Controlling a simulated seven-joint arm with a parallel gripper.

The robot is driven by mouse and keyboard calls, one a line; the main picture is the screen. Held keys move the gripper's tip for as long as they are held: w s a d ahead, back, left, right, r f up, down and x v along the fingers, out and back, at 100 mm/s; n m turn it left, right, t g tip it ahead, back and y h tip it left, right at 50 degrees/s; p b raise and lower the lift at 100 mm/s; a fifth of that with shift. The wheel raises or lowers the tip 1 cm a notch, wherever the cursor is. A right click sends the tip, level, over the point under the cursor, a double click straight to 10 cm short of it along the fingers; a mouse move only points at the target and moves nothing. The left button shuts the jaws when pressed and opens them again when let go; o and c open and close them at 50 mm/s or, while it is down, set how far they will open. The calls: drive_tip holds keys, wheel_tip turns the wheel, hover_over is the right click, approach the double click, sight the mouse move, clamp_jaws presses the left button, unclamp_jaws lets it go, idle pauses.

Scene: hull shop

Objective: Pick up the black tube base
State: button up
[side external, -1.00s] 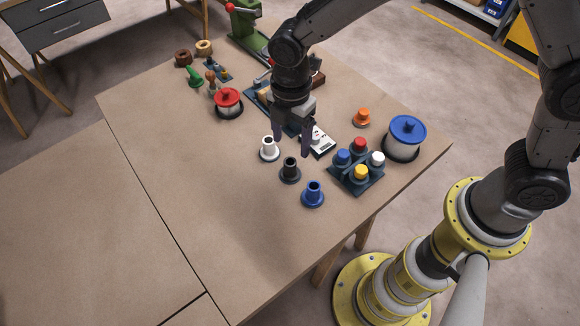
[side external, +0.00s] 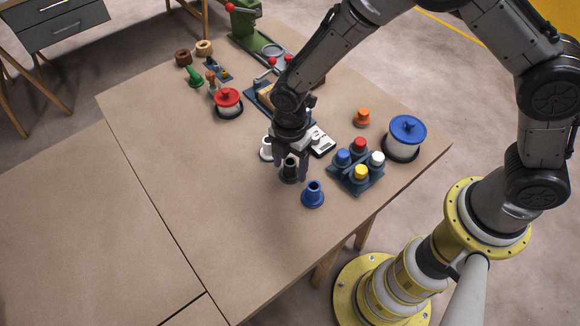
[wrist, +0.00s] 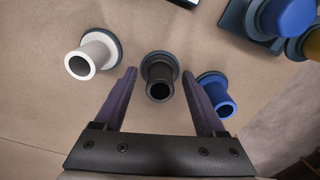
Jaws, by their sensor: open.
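The black tube base (side external: 290,174) stands upright on the brown table, a flanged tube with an open top. In the wrist view it (wrist: 159,78) sits just beyond and between the tips of my open gripper (wrist: 160,72). In the side view my gripper (side external: 291,172) is down around or just above it, partly hiding it. I cannot tell whether the fingers touch it. A white tube base (wrist: 93,55) stands to its left and a blue tube base (wrist: 216,94) to its right, close to the right finger in the wrist view.
A dark tray (side external: 347,184) of capped pieces stands to the right. A blue-lidded container (side external: 405,138), an orange piece (side external: 362,117) and a red-lidded container (side external: 228,102) are on the table (side external: 200,190). The table's front left is clear.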

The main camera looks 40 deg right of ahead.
clamp_jaws()
drive_tip(key=shift+r, duration=0.1)
idle(0.3)
